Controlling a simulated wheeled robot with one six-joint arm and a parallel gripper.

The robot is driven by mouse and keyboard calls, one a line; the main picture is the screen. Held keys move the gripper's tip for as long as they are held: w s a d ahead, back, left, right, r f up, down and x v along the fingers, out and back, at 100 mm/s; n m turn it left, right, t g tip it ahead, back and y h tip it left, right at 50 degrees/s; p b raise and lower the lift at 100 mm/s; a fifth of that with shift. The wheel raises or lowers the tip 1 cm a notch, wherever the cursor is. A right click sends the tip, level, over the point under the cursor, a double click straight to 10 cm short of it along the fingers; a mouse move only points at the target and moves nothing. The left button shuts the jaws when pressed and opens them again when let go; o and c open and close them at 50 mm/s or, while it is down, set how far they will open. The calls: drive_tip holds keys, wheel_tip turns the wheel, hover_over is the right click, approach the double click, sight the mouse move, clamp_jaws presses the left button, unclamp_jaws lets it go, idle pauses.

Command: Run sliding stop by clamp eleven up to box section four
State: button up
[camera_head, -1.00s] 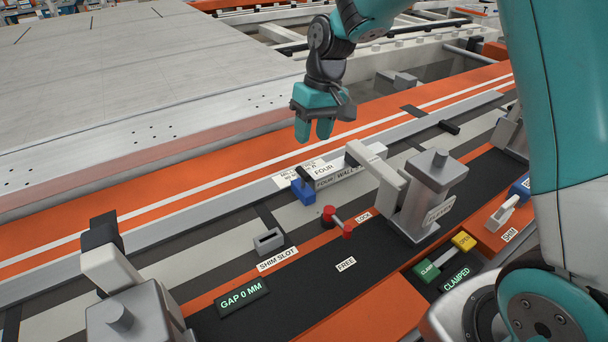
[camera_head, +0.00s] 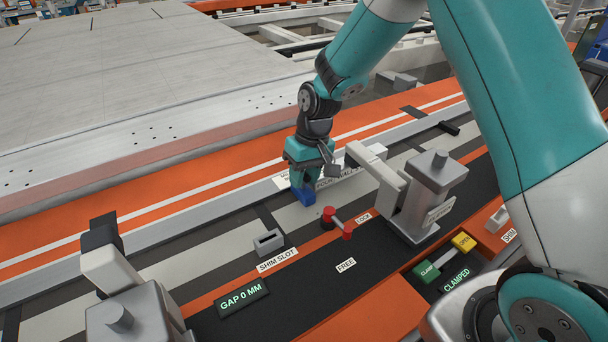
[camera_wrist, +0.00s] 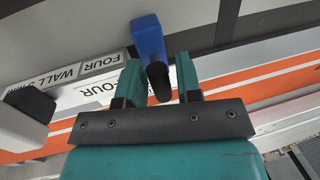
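The sliding stop is a small blue block (camera_head: 308,197) with a black knob, standing on the rail beside the white box section labelled FOUR (camera_head: 346,172). In the wrist view the blue block (camera_wrist: 148,38) shows with its black knob (camera_wrist: 159,82) between my fingers. My gripper (camera_head: 300,183) points down over the stop. In the wrist view my gripper (camera_wrist: 160,80) is open, one finger on each side of the knob, with gaps visible. In the head view my gripper hides the knob.
A red-ended lever (camera_head: 337,222) stands between the LOCK and FREE labels. A grey shim slot block (camera_head: 268,241) is at its left. A display (camera_head: 242,297) reads GAP 0 MM. Green and yellow buttons (camera_head: 463,241) lie beside a CLAMPED display. Another clamp (camera_head: 125,310) stands front left.

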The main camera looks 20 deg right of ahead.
clamp_jaws()
drive_tip(key=shift+w+d+p, duration=0.2)
drive_tip(key=shift+d+p, duration=0.1)
drive_tip(key=shift+d, duration=0.6)
drive_tip(key=shift+o, duration=1.5)
unclamp_jaws()
drive_tip(key=d+r, duration=0.3)
drive_tip(key=r, duration=1.4)
drive_tip(key=shift+w+d, duration=0.15)
drive_tip(key=shift+w, duration=0.15)
drive_tip(key=shift+r, duration=0.1)
drive_tip(key=s+a+r+n+p, duration=0.1)
drive_tip(key=s+a, duration=0.2)
drive_tip(key=s, duration=0.6)
drive_tip(key=s+a+r+n+y, duration=0.1)
drive_tip(key=s+a+r+n, duration=0.1)
drive_tip(key=s, duration=0.7)
drive_tip(key=s+a+r+n+y+p, duration=0.1)
drive_tip(key=s+a, duration=0.3)
drive_tip(key=s, duration=0.5)
drive_tip(key=shift+s+a+r+n+p, duration=0.3)
drive_tip(key=shift+a+r+n+p, duration=0.15)
drive_tip(key=shift+r, duration=0.25)
